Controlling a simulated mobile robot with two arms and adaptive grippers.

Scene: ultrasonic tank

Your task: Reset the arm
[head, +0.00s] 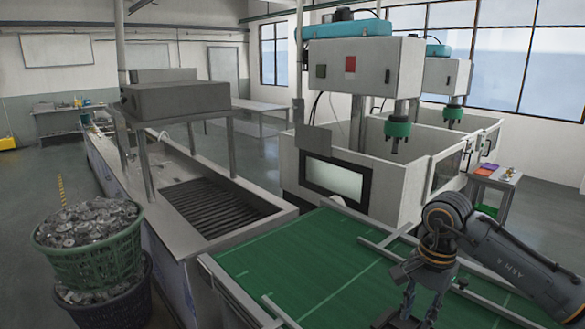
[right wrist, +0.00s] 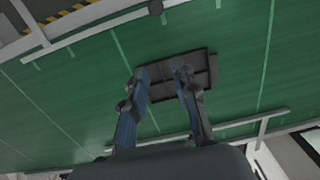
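My right arm reaches in from the right in the head view, over the green conveyor (head: 310,260). My right gripper (head: 421,300) points down there, and it also shows in the right wrist view (right wrist: 160,72). Its two fingers are spread apart with a clear gap between them. A dark flat rectangular piece (right wrist: 200,68) lies on the green belt by the fingertips and is partly covered by them. I cannot tell whether the fingers touch it. My left gripper is not in view.
A green basket (head: 95,262) of metal parts sits stacked on a dark one (head: 105,305) at left. The tank (head: 185,190) with a grated opening stands beside the conveyor. White machines (head: 345,175) stand behind it. Metal rails (head: 385,245) edge the belt, which is otherwise mostly clear.

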